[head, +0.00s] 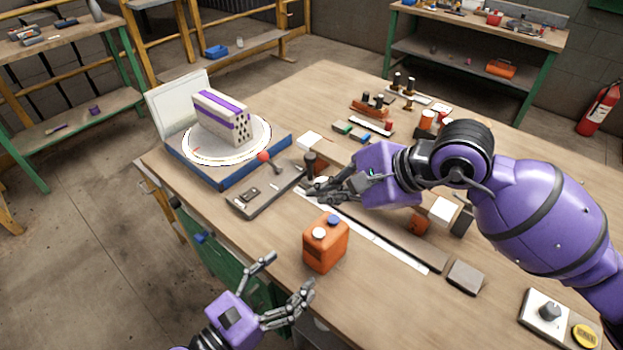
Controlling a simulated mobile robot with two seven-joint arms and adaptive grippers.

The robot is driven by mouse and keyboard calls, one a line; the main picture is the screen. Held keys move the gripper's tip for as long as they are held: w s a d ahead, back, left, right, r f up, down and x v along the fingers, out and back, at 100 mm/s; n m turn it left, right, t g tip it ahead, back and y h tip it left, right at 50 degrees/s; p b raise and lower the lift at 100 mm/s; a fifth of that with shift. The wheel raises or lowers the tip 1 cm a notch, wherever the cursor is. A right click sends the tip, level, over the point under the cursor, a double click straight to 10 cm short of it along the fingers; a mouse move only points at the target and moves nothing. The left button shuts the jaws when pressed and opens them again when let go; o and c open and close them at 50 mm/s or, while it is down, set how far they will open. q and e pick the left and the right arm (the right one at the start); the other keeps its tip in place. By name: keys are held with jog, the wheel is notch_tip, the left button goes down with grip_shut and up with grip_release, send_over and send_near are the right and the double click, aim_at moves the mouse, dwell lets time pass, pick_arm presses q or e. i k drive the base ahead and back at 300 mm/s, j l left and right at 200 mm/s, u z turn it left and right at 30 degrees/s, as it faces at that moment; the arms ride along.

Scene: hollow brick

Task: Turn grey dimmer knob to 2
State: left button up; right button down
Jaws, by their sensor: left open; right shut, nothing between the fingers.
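The grey dimmer knob (549,311) sits on a white plate (537,324) at the table's lower right. Its number markings are too small to read. My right gripper (314,190) is shut and empty. It hovers over the middle of the table, near a dark grey tray, well to the left of the knob. My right arm stretches across the right side, above and behind the knob. My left gripper (290,272) is open and empty at the table's front edge, left of the orange canister and far from the knob.
An orange canister (325,243) stands between my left gripper and the table's middle. A yellow round disc (585,335) is right of the knob. A grey block (465,277) lies left of it. A hollow brick (222,118) rests on a white turntable (196,155) at the back left.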

aim_at(550, 312)
jog(key=k+j, duration=0.8)
jog(key=j, duration=0.15)
